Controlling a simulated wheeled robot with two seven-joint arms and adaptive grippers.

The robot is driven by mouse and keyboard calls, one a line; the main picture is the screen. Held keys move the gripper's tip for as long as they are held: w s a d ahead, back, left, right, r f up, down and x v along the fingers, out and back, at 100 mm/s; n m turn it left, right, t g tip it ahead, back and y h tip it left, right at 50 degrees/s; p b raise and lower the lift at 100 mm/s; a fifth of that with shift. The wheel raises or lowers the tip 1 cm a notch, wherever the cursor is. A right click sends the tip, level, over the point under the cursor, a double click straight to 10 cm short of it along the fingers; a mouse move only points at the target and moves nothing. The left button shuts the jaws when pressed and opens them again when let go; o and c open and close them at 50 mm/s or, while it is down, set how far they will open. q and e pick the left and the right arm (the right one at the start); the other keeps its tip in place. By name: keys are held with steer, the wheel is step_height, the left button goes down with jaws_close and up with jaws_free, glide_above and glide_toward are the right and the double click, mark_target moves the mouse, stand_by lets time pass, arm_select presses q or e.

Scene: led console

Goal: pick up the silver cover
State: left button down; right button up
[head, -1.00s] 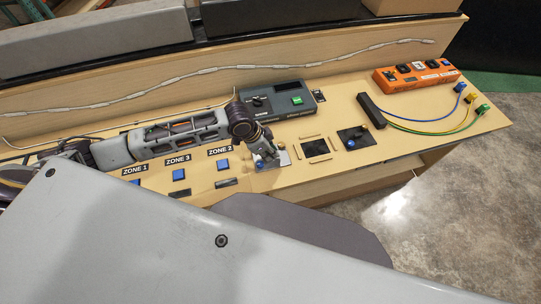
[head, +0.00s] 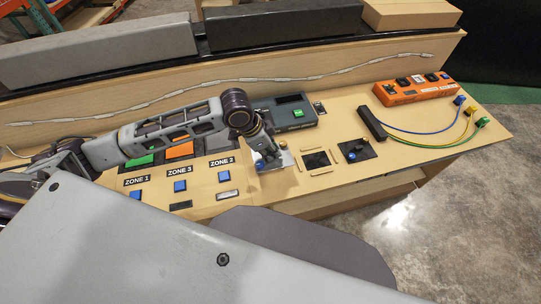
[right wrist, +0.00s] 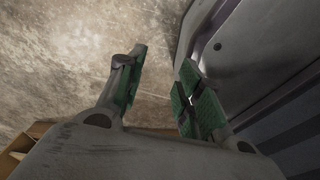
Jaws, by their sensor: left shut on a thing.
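The silver cover (head: 287,158) is a small bright plate on the console, just left of a square dark opening (head: 317,160) framed by wooden strips. My left gripper (head: 269,156) points down over the cover and is shut on it. The fingers and wrist hide much of the plate, and a blue knob shows beside them. I cannot tell clearly how much gap is under the plate. My right gripper (right wrist: 163,66) is open and empty in the right wrist view, its green pads apart.
A dark plate with blue and tan knobs (head: 357,148) sits right of the opening. A black block (head: 371,123) has coloured cables running right, near an orange box (head: 416,90). A grey box with a green button (head: 297,113) stands behind my left wrist. Zone buttons lie left.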

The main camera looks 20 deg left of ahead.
arm_select(q)
steer(key=shift+r, duration=0.2)
arm_select(e)
steer(key=shift+s+a, duration=0.2)
steer(key=shift+s, duration=0.45)
steer(key=shift+w+d, duration=0.1)
steer(key=shift+w, duration=0.05)
